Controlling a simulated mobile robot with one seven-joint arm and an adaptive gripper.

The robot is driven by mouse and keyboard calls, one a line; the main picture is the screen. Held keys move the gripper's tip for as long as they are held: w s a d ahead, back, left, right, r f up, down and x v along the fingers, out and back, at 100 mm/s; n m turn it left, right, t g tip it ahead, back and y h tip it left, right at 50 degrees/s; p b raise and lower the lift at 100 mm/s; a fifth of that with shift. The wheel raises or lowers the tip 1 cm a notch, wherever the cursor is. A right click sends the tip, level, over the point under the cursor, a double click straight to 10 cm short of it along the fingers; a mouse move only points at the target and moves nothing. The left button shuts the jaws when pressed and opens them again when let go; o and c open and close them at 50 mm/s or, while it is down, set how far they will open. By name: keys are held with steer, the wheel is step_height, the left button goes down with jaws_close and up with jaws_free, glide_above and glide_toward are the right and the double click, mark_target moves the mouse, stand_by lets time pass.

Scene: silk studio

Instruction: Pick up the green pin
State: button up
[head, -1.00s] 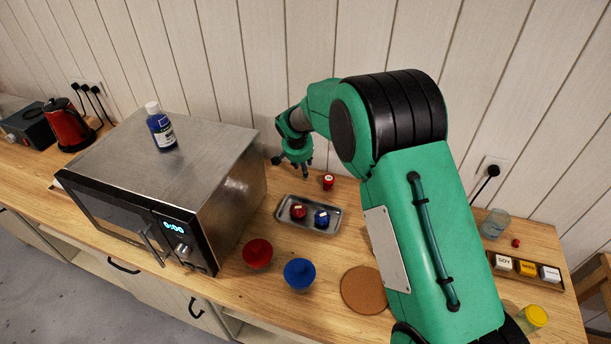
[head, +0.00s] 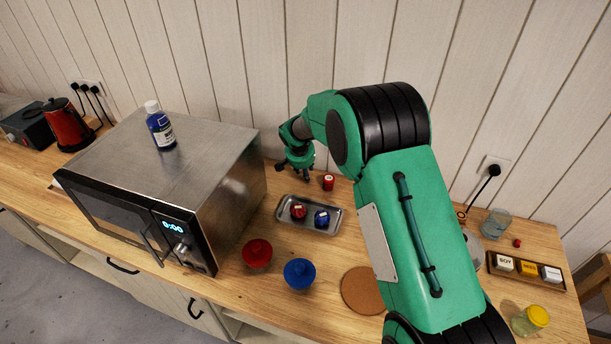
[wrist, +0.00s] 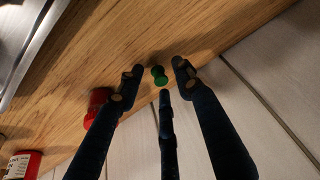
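The small green pin (wrist: 159,76) stands on the wooden counter in the wrist view, close to the counter's wall-side edge. My gripper (wrist: 160,80) has three dark fingers spread apart around the pin's place in the picture, with visible gaps to it. It is open and holds nothing. In the head view my gripper (head: 298,169) hangs behind the metal tray, close to the wall. The pin cannot be made out in the head view.
A red object (wrist: 98,104) is beside the left finger. A small red can (head: 328,182) stands right of my gripper. The metal tray (head: 285,222) holds a red and a blue item. The microwave (head: 205,145) stands left; the wall is close behind.

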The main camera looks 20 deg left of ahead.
stand_by(0.4)
steer(key=c, duration=0.8)
steer(key=shift+o, duration=0.2)
steer(key=shift+r, duration=0.15)
steer(key=shift+r+p, duration=0.3)
steer(key=shift+r, duration=1.2)
steer(key=shift+s+d+r, duration=0.15)
steer(key=shift+s+r, duration=0.1)
steer(key=s+d, duration=0.2)
steer(key=s, duration=0.2)
steer(key=s+d+r, duration=0.1)
steer(key=s+d, duration=0.2)
steer(key=s, duration=0.1)
steer(key=s+d, duration=0.3)
steer(key=s, duration=0.2)
steer(key=shift+r, duration=0.15)
steer(key=shift+c, duration=0.4)
